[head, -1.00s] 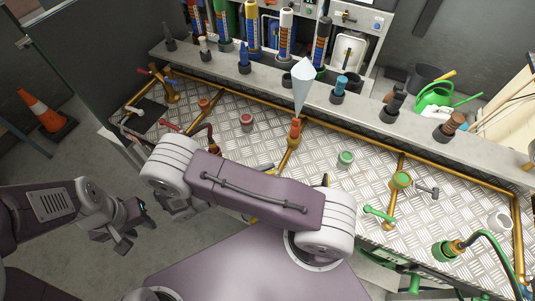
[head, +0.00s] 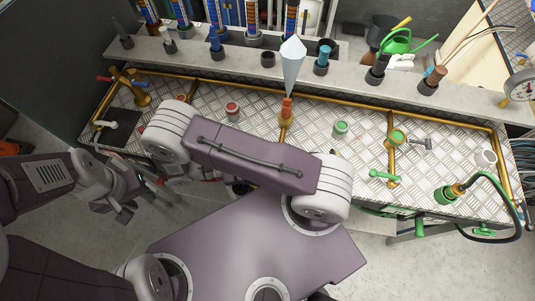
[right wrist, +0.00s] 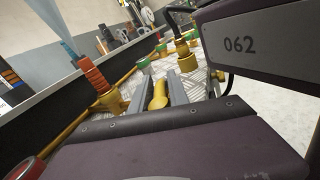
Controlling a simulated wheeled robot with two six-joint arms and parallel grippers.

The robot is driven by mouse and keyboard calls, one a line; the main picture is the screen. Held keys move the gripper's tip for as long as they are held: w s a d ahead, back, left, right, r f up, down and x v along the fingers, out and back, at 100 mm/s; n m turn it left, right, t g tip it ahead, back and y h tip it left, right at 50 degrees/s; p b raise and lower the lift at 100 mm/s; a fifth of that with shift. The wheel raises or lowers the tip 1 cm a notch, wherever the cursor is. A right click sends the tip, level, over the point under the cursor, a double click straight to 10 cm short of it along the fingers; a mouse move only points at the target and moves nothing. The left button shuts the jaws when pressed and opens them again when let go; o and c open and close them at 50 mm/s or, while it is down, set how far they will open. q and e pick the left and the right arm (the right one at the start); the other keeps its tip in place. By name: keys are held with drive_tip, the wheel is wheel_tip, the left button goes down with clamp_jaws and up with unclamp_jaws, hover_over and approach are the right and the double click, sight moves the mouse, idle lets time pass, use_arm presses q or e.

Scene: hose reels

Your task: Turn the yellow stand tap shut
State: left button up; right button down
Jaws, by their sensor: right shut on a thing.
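The yellow stand tap shows in the right wrist view as a yellow handle (right wrist: 158,97) in front of a yellow base (right wrist: 112,100). My right gripper (right wrist: 160,90) is shut on that handle, one finger on each side. In the head view the tap's brass-yellow body (head: 286,122) stands on the bench under an orange ribbed neck and a pale cone. Its handle and my right gripper are hidden there behind my purple arm. My left gripper (head: 122,203) hangs off the bench's front left side, apart from the taps; its jaw opening is too small to tell.
A green tap (head: 384,175) and a brass pipe stand right of the yellow tap. A green coupling with a hose (head: 446,194) lies at the right. A red-rimmed cup (head: 233,111) and a green-rimmed cup (head: 341,128) flank the tap. A grey shelf (head: 350,72) runs behind.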

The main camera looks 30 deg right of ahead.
drive_tip(key=shift+w+r, duration=0.1)
drive_tip(key=c, duration=1.4)
unclamp_jaws()
drive_tip(key=shift+c, duration=0.2)
